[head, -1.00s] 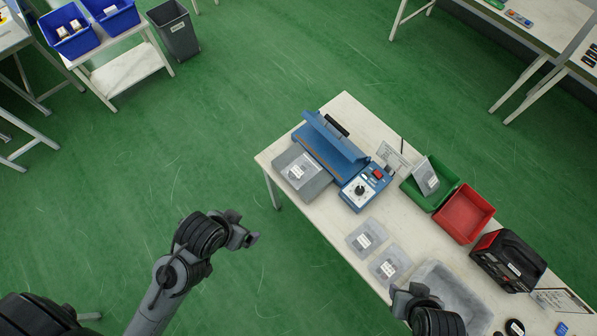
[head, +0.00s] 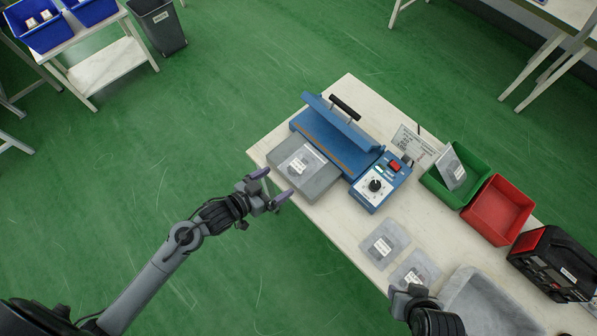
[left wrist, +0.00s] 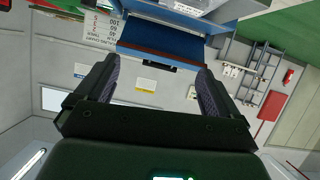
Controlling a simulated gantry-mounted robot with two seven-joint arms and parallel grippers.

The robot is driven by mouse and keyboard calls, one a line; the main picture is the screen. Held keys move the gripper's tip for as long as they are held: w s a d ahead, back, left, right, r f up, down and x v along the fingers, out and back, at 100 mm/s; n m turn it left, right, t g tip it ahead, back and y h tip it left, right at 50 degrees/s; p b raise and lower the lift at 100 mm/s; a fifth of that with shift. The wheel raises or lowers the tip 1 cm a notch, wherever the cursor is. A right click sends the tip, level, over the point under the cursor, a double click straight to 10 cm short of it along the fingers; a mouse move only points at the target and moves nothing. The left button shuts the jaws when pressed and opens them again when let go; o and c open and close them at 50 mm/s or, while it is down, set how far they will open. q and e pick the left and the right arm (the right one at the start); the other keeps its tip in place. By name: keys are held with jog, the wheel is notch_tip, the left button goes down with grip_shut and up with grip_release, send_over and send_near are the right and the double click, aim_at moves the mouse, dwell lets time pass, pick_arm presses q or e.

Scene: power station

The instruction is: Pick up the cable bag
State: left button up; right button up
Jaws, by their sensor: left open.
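Several clear cable bags with white labels are in the head view. One cable bag (head: 300,165) lies on the grey platform (head: 318,185) in front of the blue sealer (head: 335,140). Two more, a bag (head: 384,244) and another bag (head: 415,270), lie on the table, and a bag (head: 451,170) leans in the green bin (head: 440,190). My left gripper (head: 271,186) is open and empty, just left of the platform and apart from its bag. Its open fingers also show in the left wrist view (left wrist: 157,85). My right gripper (head: 408,296) is beside the nearer loose bag; its fingers are unclear.
A red bin (head: 497,210) and a black-and-red machine (head: 553,265) stand along the table's right. A grey tray (head: 485,300) is at the lower right. The sealer's raised lid (head: 340,122) stands behind the platform.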

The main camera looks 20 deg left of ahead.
pick_arm(q)
jog(key=b, duration=0.5)
send_near(298, 165)
jog(key=shift+m, duration=0.4)
jog(key=b+x, duration=0.2)
jog(key=x, duration=0.2)
jog(key=shift+w+f, duration=0.15)
jog(key=shift+w, duration=0.05)
jog(key=shift+b+x, duration=0.35)
jog(key=shift+x, duration=1.95)
jog(key=shift+d, duration=0.1)
pick_arm(e)
notch_tip(298, 165, down, 10)
jog(key=shift+w, duration=0.15)
pick_arm(q)
jog(key=c, duration=1.2)
jog(key=shift+o, duration=0.2)
